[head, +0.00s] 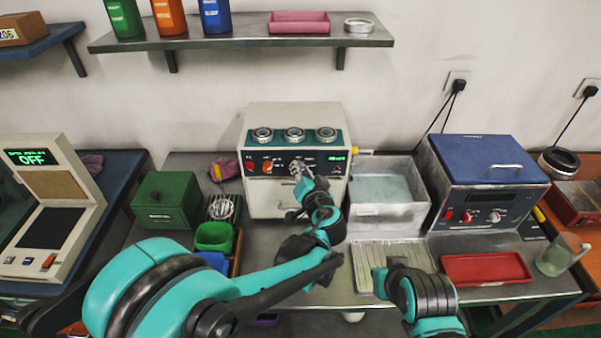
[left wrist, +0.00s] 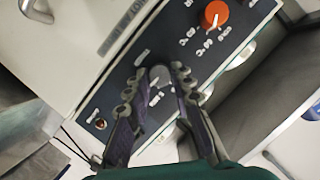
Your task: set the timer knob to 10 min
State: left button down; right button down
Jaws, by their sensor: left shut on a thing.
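A beige machine (head: 293,118) stands at the back of the bench with a dark control panel on its front. My left gripper (head: 299,172) is at the middle of this panel. In the left wrist view its two dark fingers are shut on a grey knob (left wrist: 159,77), one finger on each side. The marks around this knob are too small to read, and the fingers hide part of them. An orange knob (left wrist: 215,14) is beside it on the panel, free of the gripper. My right arm shows at the lower right of the head view, but its fingers do not show.
Several bearing rings sit on the machine's top. A grey bin (head: 388,216) and a blue-topped device (head: 485,160) stand to its right. A green box (head: 166,203) and a green cup (head: 214,237) are to the left. A red tray (head: 486,268) lies at the front right.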

pick_arm(q)
jog(key=shift+f+m+y, duration=0.15)
jog(key=shift+m+y, duration=0.15)
jog(key=shift+m, duration=0.1)
dwell(0.4)
jog(key=c, duration=1.3)
grip_release()
jog(key=shift+s, duration=0.1)
jog(key=v, duration=0.7)
jog(key=shift+s, duration=0.15)
